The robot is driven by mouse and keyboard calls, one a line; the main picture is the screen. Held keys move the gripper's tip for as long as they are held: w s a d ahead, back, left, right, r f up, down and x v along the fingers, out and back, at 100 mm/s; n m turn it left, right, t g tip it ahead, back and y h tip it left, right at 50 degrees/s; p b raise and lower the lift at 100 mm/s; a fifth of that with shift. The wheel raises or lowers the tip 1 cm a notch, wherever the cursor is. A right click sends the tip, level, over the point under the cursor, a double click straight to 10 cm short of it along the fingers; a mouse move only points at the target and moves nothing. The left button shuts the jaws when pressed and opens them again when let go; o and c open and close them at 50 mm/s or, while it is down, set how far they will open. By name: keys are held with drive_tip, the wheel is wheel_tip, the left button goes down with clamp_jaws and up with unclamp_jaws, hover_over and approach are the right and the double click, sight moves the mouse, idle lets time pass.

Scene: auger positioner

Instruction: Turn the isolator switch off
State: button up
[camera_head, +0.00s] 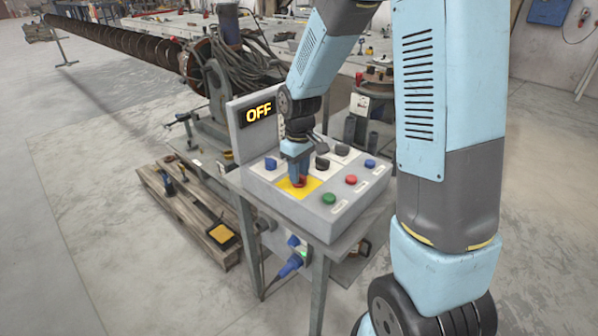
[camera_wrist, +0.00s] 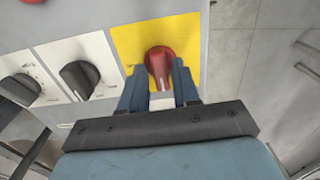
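The isolator switch is a red rotary knob (camera_head: 300,182) on a yellow plate (camera_head: 312,187), on the sloped top of a grey control box. In the wrist view the red knob (camera_wrist: 159,64) sits on its yellow plate (camera_wrist: 131,41), its white pointer line toward the bottom of the picture. My gripper (camera_head: 297,176) reaches down onto it from above. In the wrist view the two blue fingers of my gripper (camera_wrist: 160,72) stand apart, one on each side of the knob. I cannot tell whether they press on it. The display (camera_head: 258,112) reads OFF.
Two black rotary knobs (camera_wrist: 79,80) on white plates are beside the yellow one. The box also carries a green button (camera_head: 328,198), a red button (camera_head: 351,180) and blue buttons (camera_head: 370,163). A wooden pallet (camera_head: 187,205) lies on the floor at left.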

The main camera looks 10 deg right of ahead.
sight(301, 175)
drive_tip(key=shift+o, duration=0.9)
wheel_tip(301, 175, up, 14)
drive_tip(key=shift+f, duration=0.15)
drive_tip(key=s+d+r+m+t, duration=0.2)
drive_tip(key=s+d+r, duration=0.1)
drive_tip(key=s, duration=0.4)
drive_tip(key=s+d+r+m+t, duration=0.1)
drive_tip(key=s+d+r+m, duration=0.2)
drive_tip(key=s, duration=0.4)
drive_tip(key=s+d+r+m+t, duration=0.2)
drive_tip(key=s+d+r, duration=0.1)
drive_tip(key=s, duration=0.5)
drive_tip(key=shift+r+t, duration=0.3)
drive_tip(key=shift+r, duration=0.35)
drive_tip(key=shift+s, duration=0.1)
